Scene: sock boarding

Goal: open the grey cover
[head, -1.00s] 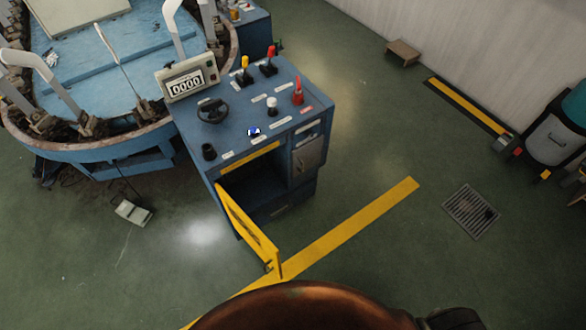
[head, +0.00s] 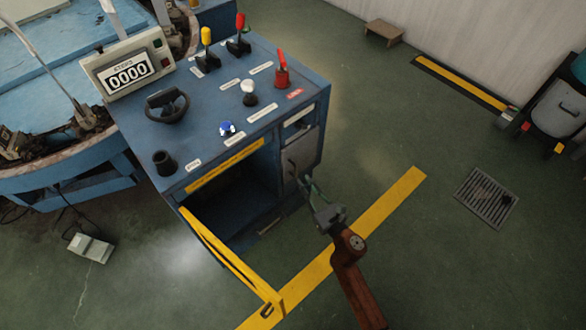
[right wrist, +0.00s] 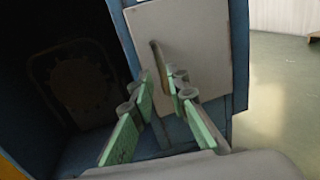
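The grey cover (head: 303,153) is a small flat panel on the right of the blue cabinet's front, and it looks shut. In the right wrist view the cover (right wrist: 195,40) fills the upper middle, with a slim upright handle (right wrist: 157,57) near its left side. My right gripper (head: 305,186) is in front of the cover's lower part. In the right wrist view its green-padded fingers (right wrist: 160,84) are apart, one on either side of the handle's lower end. Whether they touch it I cannot tell. My left gripper is not in view.
The blue cabinet (head: 325,90) carries levers, a wheel and a counter display (head: 128,70) on top. A yellow-edged door (head: 228,262) stands open at its lower left, beside a dark compartment (head: 235,195). The floor to the right is clear around a drain grate (head: 486,198).

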